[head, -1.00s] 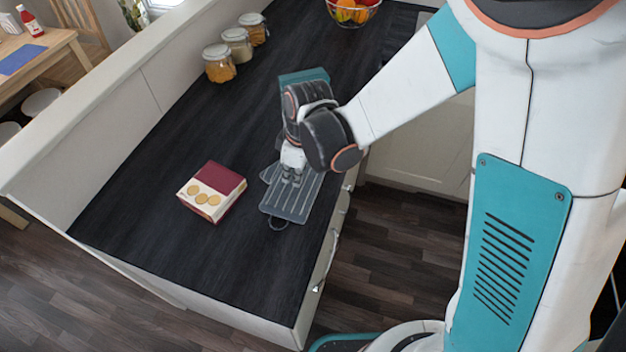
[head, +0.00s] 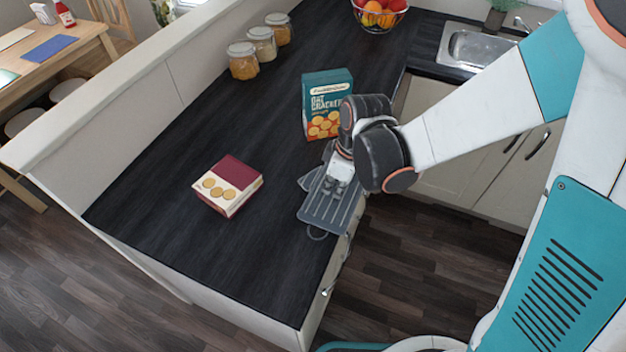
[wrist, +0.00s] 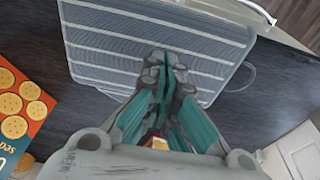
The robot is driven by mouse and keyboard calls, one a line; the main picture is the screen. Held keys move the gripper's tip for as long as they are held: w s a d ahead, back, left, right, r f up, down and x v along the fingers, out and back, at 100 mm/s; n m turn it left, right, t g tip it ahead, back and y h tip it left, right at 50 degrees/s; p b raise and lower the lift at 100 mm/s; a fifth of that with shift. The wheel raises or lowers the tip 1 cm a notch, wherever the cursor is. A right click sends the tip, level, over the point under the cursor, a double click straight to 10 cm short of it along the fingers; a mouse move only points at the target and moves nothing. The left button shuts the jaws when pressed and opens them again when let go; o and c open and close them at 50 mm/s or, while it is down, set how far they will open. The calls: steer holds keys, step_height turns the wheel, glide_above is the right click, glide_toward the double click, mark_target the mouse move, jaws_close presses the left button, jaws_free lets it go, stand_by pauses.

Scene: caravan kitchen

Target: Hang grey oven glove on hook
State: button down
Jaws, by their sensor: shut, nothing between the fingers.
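The grey oven glove (head: 328,211) lies flat on the dark worktop near its front edge, with pale stripes and a dark hanging loop at its lower end. It fills the upper part of the wrist view (wrist: 150,45). My gripper (head: 335,188) is over the glove in the head view. In the wrist view its fingertips (wrist: 168,62) are together with nothing between them and overlap the glove. I cannot tell whether they touch it. No hook shows in either view.
A red and cream box (head: 228,186) lies left of the glove. Several jars (head: 262,44), a fruit bowl (head: 379,12) and a sink (head: 478,46) are farther back. The worktop (head: 190,260) is bare towards its near end.

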mark_target(346, 199)
steer(key=d, duration=0.1)
steer(key=s+d, duration=0.1)
steer(key=d, duration=0.1)
steer(key=shift+s+d+f, duration=0.15)
steer(key=shift+d+f, duration=0.1)
steer(key=shift+d, duration=0.05)
steer(key=shift+w+r+p, duration=0.25)
steer(key=shift+r+p, duration=0.15)
steer(key=shift+r, duration=0.3)
steer(key=s+d+p, duration=0.1)
steer(key=s+d, duration=0.3)
steer(key=d, duration=0.7)
steer(key=shift+d, duration=0.15)
